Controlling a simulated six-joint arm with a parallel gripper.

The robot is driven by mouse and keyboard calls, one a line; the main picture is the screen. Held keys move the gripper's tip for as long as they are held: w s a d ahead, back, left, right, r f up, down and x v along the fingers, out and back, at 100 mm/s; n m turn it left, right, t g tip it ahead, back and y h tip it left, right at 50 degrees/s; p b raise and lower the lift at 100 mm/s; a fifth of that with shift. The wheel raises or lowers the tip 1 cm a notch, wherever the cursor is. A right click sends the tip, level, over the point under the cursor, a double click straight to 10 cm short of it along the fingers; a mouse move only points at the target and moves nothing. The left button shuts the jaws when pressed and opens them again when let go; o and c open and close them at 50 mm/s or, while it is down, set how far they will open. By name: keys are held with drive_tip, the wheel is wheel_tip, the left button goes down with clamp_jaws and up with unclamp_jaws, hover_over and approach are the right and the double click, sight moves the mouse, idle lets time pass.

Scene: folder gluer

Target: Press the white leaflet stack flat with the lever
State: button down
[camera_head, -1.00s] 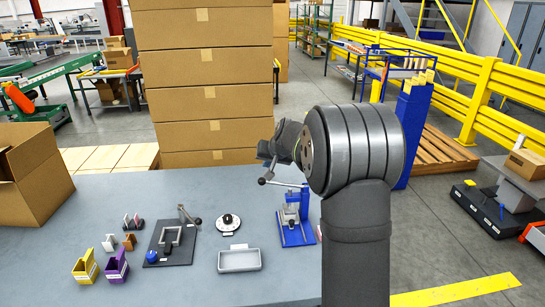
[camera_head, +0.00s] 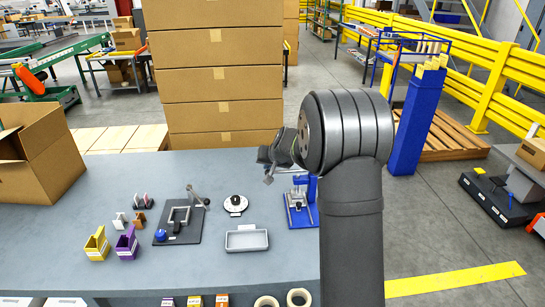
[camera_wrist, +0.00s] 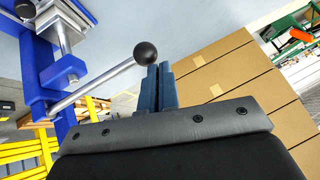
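The blue press (camera_head: 302,208) stands on the grey table at its right side, left of my arm. In the wrist view its blue frame and metal post (camera_wrist: 62,30) fill the upper left. Its metal lever (camera_wrist: 98,85) slants up to a black ball knob (camera_wrist: 146,53). My gripper (camera_wrist: 162,70) has its two dark blue fingers together, with nothing seen between them. The fingertips are beside the knob; whether they touch it I cannot tell. In the head view my gripper (camera_head: 268,170) is above and left of the press. I cannot clearly make out the white leaflet stack.
A grey tray (camera_head: 247,240), a round dial (camera_head: 235,204) and a black plate with a clamp (camera_head: 180,225) are left of the press. Yellow (camera_head: 97,244) and purple (camera_head: 126,244) holders stand farther left. Tall stacked cartons (camera_head: 222,90) rise behind the table.

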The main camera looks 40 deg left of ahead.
drive_tip(key=shift+s+f, duration=0.2)
drive_tip(key=shift+f, duration=0.25)
drive_tip(key=shift+s+f, duration=0.15)
drive_tip(key=shift+f, duration=0.1)
idle(0.7)
idle(0.4)
drive_tip(key=r, duration=0.5)
drive_tip(key=shift+w+a+r, duration=0.2)
drive_tip(key=shift+w+a, duration=0.05)
drive_tip(key=shift+w, duration=0.15)
drive_tip(key=s+a+v, duration=0.1)
drive_tip(key=v, duration=0.8)
drive_tip(key=shift+s+r, duration=0.35)
drive_tip(key=shift+r, duration=0.05)
drive_tip(key=shift+w+d+f+x, duration=0.1)
drive_tip(key=shift+w+d+x, duration=0.2)
drive_tip(key=shift+x, duration=1.2)
drive_tip(key=shift+w+d+f+x, duration=0.15)
drive_tip(key=shift+w+x, duration=0.1)
drive_tip(key=shift+x, duration=1.3)
drive_tip(key=shift+w+d+x, duration=0.25)
drive_tip(key=shift+w+x, duration=0.05)
drive_tip(key=shift+x, duration=1.2)
